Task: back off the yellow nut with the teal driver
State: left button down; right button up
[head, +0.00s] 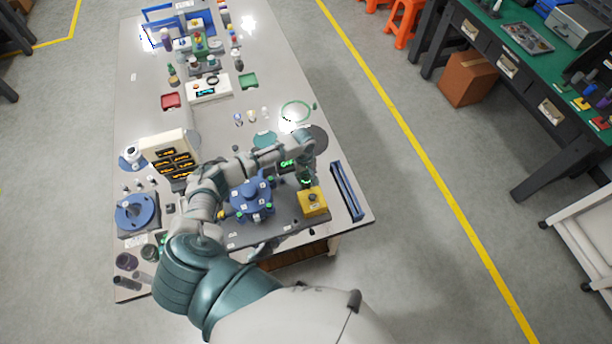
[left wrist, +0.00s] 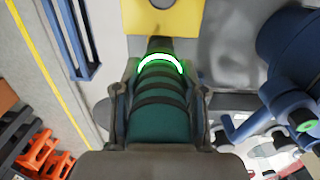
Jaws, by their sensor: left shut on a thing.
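My left gripper (head: 306,172) is shut on the teal driver (left wrist: 162,118), which shows between the two fingers in the left wrist view. The driver has dark bands and a glowing green ring near its front end. The yellow block (head: 312,204) stands at the right front of the table, just below the gripper in the head view. It also shows at the top of the left wrist view (left wrist: 183,18). A small round fitting is on its top; I cannot tell the nut apart from it. Whether the driver's tip touches the block is unclear.
A blue housing (head: 251,199) with side ports stands left of the yellow block, close to my arm. A long blue rail-like holder (head: 347,192) lies on its right. A beige bin unit (head: 165,146) stands at the table's left. The floor right of the table is clear.

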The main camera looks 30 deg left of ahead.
pick_arm(q)
jog(key=p, duration=0.3)
dwell(4.7)
jog(key=shift+r, duration=0.3)
dwell(1.2)
jog(key=shift+w+a+r, duration=0.1)
jog(key=shift+r, duration=2.4)
